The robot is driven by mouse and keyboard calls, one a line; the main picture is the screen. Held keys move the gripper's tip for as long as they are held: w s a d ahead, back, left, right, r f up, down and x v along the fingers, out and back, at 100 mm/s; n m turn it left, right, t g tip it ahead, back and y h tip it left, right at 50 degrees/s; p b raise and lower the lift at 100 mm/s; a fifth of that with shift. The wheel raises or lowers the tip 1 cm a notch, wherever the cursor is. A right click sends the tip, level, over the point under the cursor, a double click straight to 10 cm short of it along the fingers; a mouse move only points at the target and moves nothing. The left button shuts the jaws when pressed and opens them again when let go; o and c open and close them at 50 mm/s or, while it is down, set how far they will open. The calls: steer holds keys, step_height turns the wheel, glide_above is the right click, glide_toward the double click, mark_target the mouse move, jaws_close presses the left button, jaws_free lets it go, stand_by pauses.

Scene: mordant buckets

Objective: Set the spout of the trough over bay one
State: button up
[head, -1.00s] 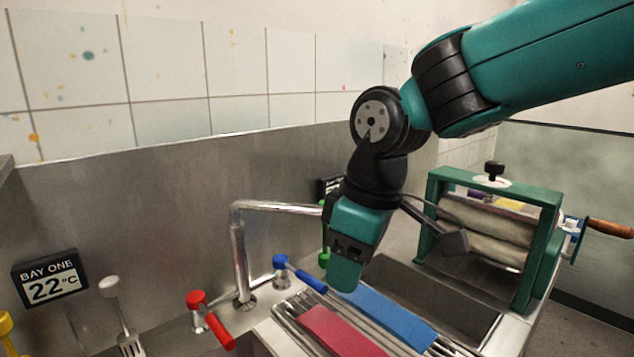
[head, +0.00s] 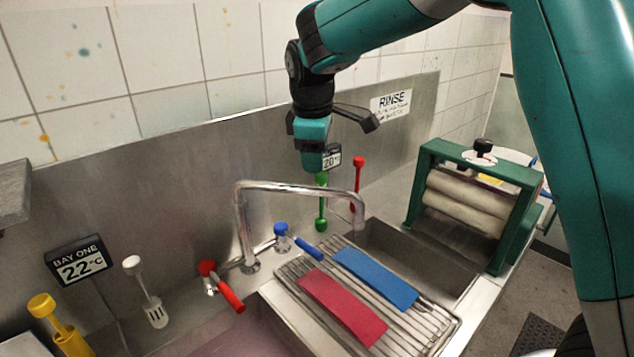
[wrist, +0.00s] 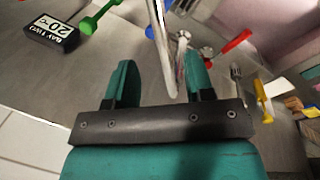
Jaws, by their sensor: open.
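The chrome spout (head: 300,190) rises from its post behind the rack, and its arm reaches right. My gripper (head: 313,165) points down above the spout's arm, open and empty. In the wrist view, the spout (wrist: 161,40) runs between the two open fingers (wrist: 162,80); I cannot tell how far beneath them it lies.
Red (head: 222,285) and blue (head: 295,243) tap levers flank the spout's post. Green (head: 321,205) and red (head: 358,185) hanging tools are close to my gripper. A rack (head: 290,275) with red and blue cloths spans the middle. A green roller press (head: 480,200) stands right.

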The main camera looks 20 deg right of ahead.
mark_target(317, 188)
steer(key=f, duration=0.2)
steer(key=w+f+p, duration=0.1)
steer(key=f, duration=0.5)
steer(key=shift+w+d+f+p, duration=0.2)
steer(key=shift+w+d+p, duration=0.05)
steer(key=shift+d+p, duration=0.15)
jaws_close()
